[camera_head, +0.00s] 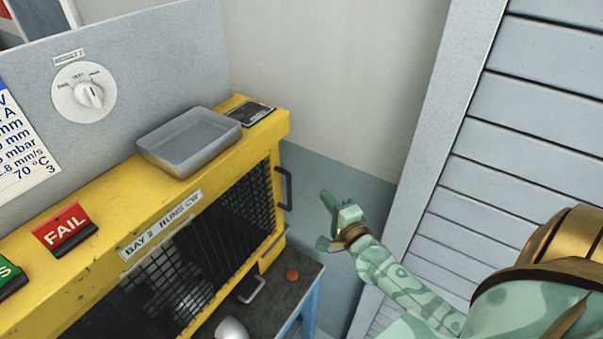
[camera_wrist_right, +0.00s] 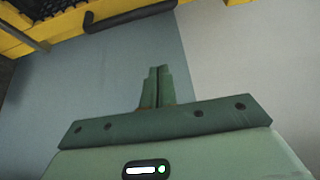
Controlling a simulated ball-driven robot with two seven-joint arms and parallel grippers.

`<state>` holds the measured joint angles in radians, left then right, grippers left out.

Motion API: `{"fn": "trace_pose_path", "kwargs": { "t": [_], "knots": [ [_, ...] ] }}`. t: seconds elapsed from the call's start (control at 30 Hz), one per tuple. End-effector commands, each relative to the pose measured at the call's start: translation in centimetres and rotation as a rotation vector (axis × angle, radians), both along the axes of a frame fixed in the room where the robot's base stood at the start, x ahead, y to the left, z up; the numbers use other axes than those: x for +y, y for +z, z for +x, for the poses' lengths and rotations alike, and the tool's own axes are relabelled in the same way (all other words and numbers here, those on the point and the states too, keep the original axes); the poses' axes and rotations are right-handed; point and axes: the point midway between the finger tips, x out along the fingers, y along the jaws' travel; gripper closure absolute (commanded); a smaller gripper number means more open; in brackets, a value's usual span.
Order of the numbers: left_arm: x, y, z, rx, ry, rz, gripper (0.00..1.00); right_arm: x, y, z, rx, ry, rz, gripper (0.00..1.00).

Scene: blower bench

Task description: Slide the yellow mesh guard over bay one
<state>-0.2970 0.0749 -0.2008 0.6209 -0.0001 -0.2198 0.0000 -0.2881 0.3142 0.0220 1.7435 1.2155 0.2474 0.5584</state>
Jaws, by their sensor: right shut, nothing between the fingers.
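Dark mesh (camera_head: 258,190) covers the right end of the yellow housing's front, with a black bar handle (camera_head: 286,188) at its right edge. More mesh shows below the BAY 2 label (camera_head: 160,226). I cannot tell where the guard's left edge lies, and no bay one label shows. My right gripper (camera_head: 333,212) is to the right of the handle, apart from it, over the gap beside the housing. In the right wrist view its fingers (camera_wrist_right: 157,86) are shut and empty, with a dark bar handle (camera_wrist_right: 128,17) beyond them at the top. My left gripper is not in view.
A grey tray (camera_head: 190,143) and a small dark panel (camera_head: 251,112) sit on the yellow top (camera_head: 105,208), left of which stands a red FAIL sign (camera_head: 65,230). A round knob (camera_head: 88,95) is on the back panel. Grey slats (camera_head: 500,140) stand at the right.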

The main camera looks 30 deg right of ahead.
Motion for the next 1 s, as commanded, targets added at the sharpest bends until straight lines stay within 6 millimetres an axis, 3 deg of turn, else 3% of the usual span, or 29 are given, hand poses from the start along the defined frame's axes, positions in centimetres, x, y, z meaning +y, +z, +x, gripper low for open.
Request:
{"fn": "trace_pose_path", "kwargs": {
  "t": [0.3,0.5,0.7,1.0],
  "knots": [
    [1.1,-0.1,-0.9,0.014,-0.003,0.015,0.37,-0.8,0.0,5.8,-0.001,0.001,-0.004,1.00],
    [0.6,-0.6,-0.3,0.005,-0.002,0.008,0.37,-1.3,-0.1,9.8,0.001,0.001,-0.006,1.00],
    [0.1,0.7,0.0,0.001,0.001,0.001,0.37,1.7,0.1,8.8,0.003,0.003,-0.004,1.00],
    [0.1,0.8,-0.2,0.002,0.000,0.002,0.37,2.7,0.0,8.6,0.003,0.003,-0.008,1.00]
  ]
}}
